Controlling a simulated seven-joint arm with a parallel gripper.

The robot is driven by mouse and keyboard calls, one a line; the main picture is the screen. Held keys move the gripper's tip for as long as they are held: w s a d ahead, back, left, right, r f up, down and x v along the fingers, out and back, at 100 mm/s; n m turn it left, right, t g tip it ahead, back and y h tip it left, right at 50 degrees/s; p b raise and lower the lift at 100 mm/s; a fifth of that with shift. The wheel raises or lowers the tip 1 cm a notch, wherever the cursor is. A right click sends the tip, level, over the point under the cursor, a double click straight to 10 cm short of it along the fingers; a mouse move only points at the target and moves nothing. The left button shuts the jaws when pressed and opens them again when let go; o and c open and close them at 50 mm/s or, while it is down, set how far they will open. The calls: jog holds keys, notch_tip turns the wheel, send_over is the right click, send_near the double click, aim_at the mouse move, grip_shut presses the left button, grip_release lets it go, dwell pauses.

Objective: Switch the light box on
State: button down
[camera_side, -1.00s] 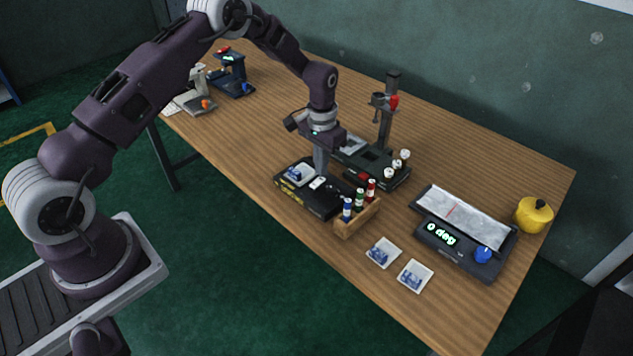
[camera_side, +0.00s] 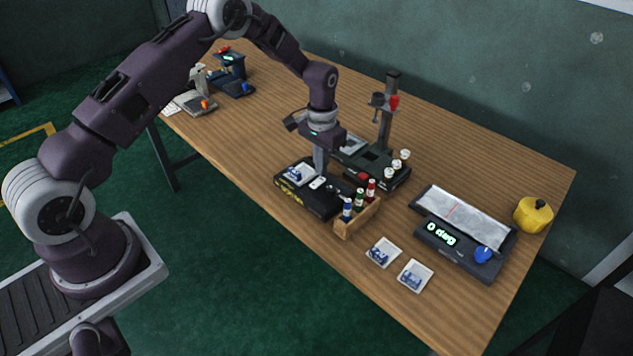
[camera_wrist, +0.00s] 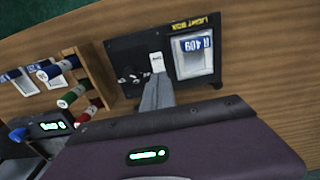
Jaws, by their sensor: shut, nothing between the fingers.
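The light box (camera_side: 310,208) is a black, low box near the table's front edge. Its yellow label reads LIGHT BOX in the wrist view (camera_wrist: 186,25). A pale panel with a blue-marked tile (camera_wrist: 193,45) sits at one end. A white rocker switch (camera_wrist: 157,62) is near the middle of its top; it also shows in the side view (camera_side: 317,184). My gripper (camera_wrist: 157,80) is shut and empty, its fingertips at the edge of the switch. I cannot tell whether they touch it. I cannot tell whether the panel is lit.
A wooden rack (camera_side: 347,229) with several coloured bottles stands close beside the box. A black stand (camera_side: 386,115) rises behind. Two tiles (camera_side: 383,252) lie in front. A display unit reading 0 deg (camera_side: 460,262) and a yellow pot (camera_side: 533,216) are on the right.

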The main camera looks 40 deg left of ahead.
jog(key=shift+f, duration=0.95)
dwell(0.4)
jog(key=shift+r, duration=3.5)
jog(key=s+d+r+t, duration=0.1)
jog(key=s+d+r, duration=0.1)
jog(key=s+r, duration=0.75)
jog(key=s+d+r+t, duration=0.2)
jog(key=s+r, duration=0.2)
jog(key=r, duration=1)
jog(key=s+d+r+t, duration=0.1)
jog(key=s+d+t, duration=0.1)
jog(key=s, duration=1.9)
jog(key=shift+s+r+t, duration=0.15)
jog(key=shift+r+t, duration=0.15)
jog(key=shift+r, duration=0.1)
